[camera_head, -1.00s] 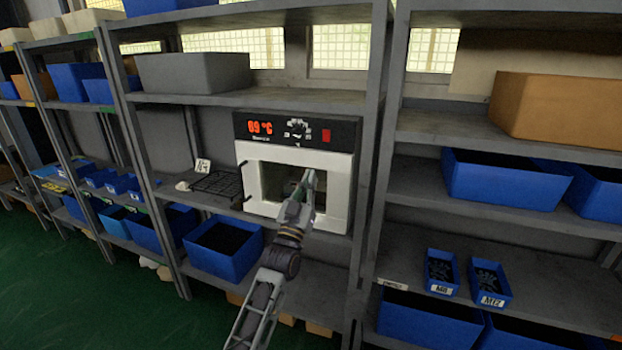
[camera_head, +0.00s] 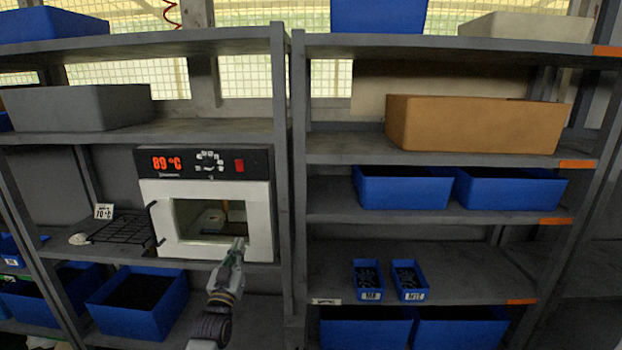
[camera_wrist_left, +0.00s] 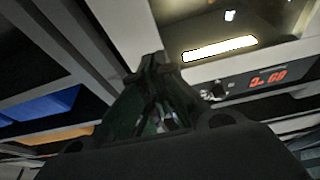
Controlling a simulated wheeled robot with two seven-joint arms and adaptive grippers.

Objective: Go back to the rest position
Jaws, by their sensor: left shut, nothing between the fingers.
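My left gripper (camera_head: 238,245) is in front of the lower right part of a white oven (camera_head: 262,225) on the shelf, just outside its window opening. It is shut and empty. In the left wrist view the shut fingers (camera_wrist_left: 155,65) meet at their tips, with the oven front (camera_wrist_left: 210,70) and its lit opening (camera_wrist_left: 218,48) beyond them. The oven's red display reads 89 °C in the head view. Something light lies inside the opening, too small to tell. My right gripper is not in view.
A black wire rack (camera_head: 120,228) and a small white sign (camera_head: 104,211) are left of the oven. A blue bin (camera_head: 140,315) sits below. To the right, shelves hold the M8 box (camera_head: 369,281), the M12 box (camera_head: 409,281) and an orange-brown crate (camera_head: 475,125). Grey uprights stand between the bays.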

